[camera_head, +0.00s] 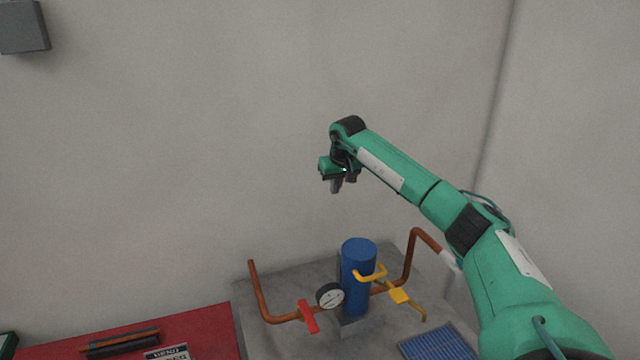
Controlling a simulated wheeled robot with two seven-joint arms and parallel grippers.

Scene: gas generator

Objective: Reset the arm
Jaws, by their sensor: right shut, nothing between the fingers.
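My right arm is green and comes in from the right, reaching up and across to the middle of the view. My right gripper (341,186) hangs at its end, pointing down. It is shut and empty, in the air above the blue cylinder (357,280) and apart from it. My left gripper is not in view.
The cylinder stands on a grey surface (262,292) with copper pipes (262,300), a gauge (330,296), a red handle (308,316) and a yellow valve (399,294). A blue grid panel (438,345) lies at right. A red surface (205,335) is at left. A plain wall stands behind.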

